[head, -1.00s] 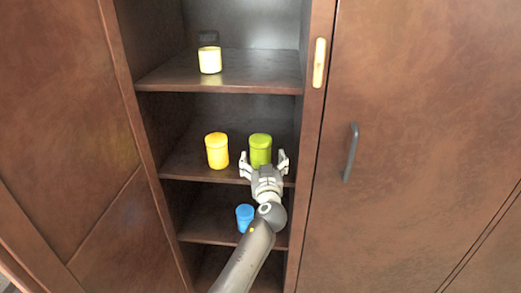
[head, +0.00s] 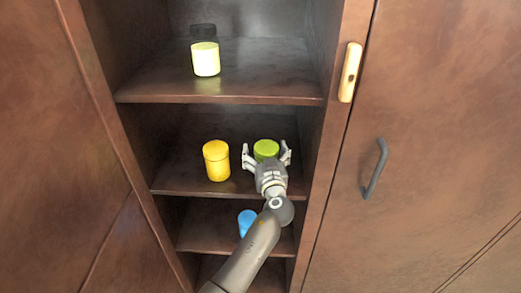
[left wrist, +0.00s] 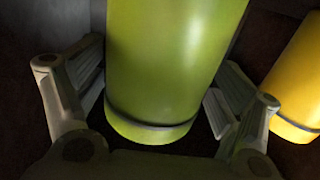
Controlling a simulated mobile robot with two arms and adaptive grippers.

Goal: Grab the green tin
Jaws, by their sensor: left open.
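The green tin (head: 265,148) stands on the middle shelf of the cabinet. Its lower part is hidden behind my gripper in the head view. My left gripper (head: 267,156) is open at the tin, with one finger on each side of it. In the left wrist view the green tin (left wrist: 170,65) fills the middle between the two spread fingers of the gripper (left wrist: 160,105). Gaps show beside the tin near its base, so the fingers do not look closed on it. My right gripper is not in view.
A yellow tin (head: 216,162) stands just left on the same shelf (head: 180,184); it also shows in the wrist view (left wrist: 300,85). A pale yellow tin (head: 205,60) is on the shelf above, a blue tin (head: 246,221) below. The cabinet's right upright (head: 328,150) is close.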

